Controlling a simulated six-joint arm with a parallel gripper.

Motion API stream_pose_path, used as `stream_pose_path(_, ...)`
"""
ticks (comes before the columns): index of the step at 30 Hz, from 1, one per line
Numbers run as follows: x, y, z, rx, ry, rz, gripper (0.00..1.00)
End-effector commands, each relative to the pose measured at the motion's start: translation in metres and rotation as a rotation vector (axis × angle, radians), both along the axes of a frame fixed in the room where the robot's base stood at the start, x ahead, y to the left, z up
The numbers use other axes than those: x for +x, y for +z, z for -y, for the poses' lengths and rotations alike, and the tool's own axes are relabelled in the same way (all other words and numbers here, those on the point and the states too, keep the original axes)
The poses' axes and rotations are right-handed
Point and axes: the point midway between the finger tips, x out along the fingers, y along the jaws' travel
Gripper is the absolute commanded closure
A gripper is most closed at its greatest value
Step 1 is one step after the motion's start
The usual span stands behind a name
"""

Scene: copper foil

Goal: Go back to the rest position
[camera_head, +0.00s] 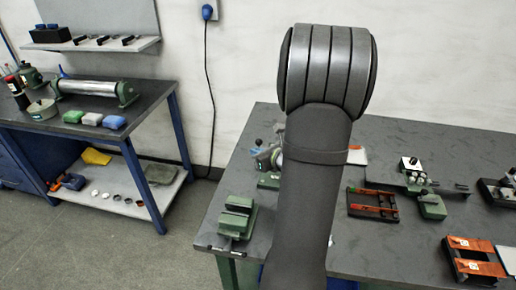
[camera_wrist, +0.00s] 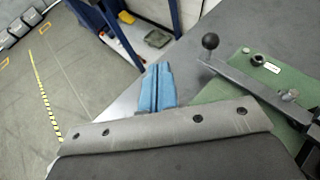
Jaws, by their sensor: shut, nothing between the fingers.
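My arm rises through the middle of the head view, and my gripper is hidden behind it there. In the wrist view my gripper (camera_wrist: 157,88) shows as two blue fingers pressed together, with nothing between them. The fingers are over the edge of the grey table (camera_wrist: 245,30). A lever (camera_wrist: 240,78) with a black ball knob on a green base (camera_wrist: 275,85) is to their right, apart from them in the picture.
In the head view, a green vise (camera_head: 237,216) stands at the table's front left. A black rack with red bars (camera_head: 372,204) and orange pieces in a dark holder (camera_head: 470,243) lie right of my arm. A second bench (camera_head: 150,95) stands left, across open floor (camera_head: 185,240).

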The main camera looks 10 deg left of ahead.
Motion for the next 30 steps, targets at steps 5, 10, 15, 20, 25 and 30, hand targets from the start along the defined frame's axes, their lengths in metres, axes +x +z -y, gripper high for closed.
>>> stream_pose_path(5,-0.027,0.012,0.005,0.000,-0.001,0.002,1.00)
stream_pose_path(10,-0.042,0.018,0.007,0.000,-0.002,0.001,1.00)
stream_pose_path(15,-0.047,0.020,0.008,0.000,-0.001,0.000,1.00)
stream_pose_path(20,-0.048,0.020,0.008,0.000,-0.001,0.000,1.00)
stream_pose_path(25,-0.047,0.020,0.008,0.000,-0.001,0.000,1.00)
stream_pose_path(30,-0.040,0.016,0.007,0.000,0.000,-0.001,1.00)
